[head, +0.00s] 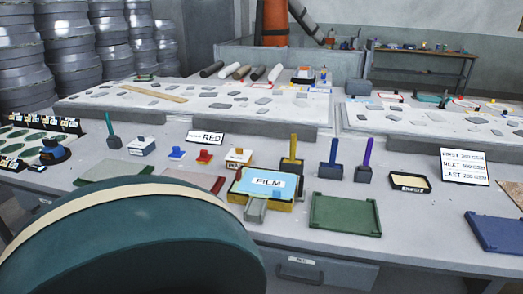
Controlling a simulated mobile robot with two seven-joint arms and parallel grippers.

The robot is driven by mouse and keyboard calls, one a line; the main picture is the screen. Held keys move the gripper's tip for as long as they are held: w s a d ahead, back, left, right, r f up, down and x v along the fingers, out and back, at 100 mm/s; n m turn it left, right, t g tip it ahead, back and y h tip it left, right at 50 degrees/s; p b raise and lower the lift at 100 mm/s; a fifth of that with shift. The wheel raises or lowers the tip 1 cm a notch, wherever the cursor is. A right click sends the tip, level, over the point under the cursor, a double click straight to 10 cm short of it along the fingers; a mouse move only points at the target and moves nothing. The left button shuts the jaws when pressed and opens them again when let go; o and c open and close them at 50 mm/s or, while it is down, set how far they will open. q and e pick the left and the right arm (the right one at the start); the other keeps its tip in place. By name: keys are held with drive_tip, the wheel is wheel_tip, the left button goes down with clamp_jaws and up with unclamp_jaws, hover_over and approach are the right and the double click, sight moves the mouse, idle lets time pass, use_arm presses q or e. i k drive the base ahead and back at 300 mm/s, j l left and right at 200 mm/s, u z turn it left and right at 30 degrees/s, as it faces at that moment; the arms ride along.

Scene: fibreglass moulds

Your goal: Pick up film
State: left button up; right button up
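The film (266,183) is a light blue sheet or pad with a white label reading FILM. It lies flat in a shallow yellow tray (231,198) near the front edge of the bench, at the middle of the head view. A small grey channel-shaped piece (256,209) sits at the tray's front side; I cannot tell what it is. Neither my left nor my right gripper shows in this view. Nothing is seen touching the film.
A green tray (345,214) lies right of the film, and a blue tray (497,232) farther right. A RED sign (205,138) stands behind left. The lower left of the view is blocked by a large rounded shape.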

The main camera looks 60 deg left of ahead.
sight(277, 185)
drive_tip(key=u, duration=1.85)
drive_tip(key=i+j, duration=0.3)
drive_tip(key=j, duration=0.15)
drive_tip(key=i+j, duration=0.25)
drive_tip(key=j, duration=0.15)
drive_tip(key=i+j, duration=0.3)
drive_tip(key=j, duration=0.15)
drive_tip(key=j+z, duration=0.1)
drive_tip(key=z, duration=0.35)
drive_tip(key=i+j+z, duration=0.1)
drive_tip(key=z, duration=0.35)
drive_tip(key=j+z, duration=0.15)
drive_tip(key=z, duration=0.3)
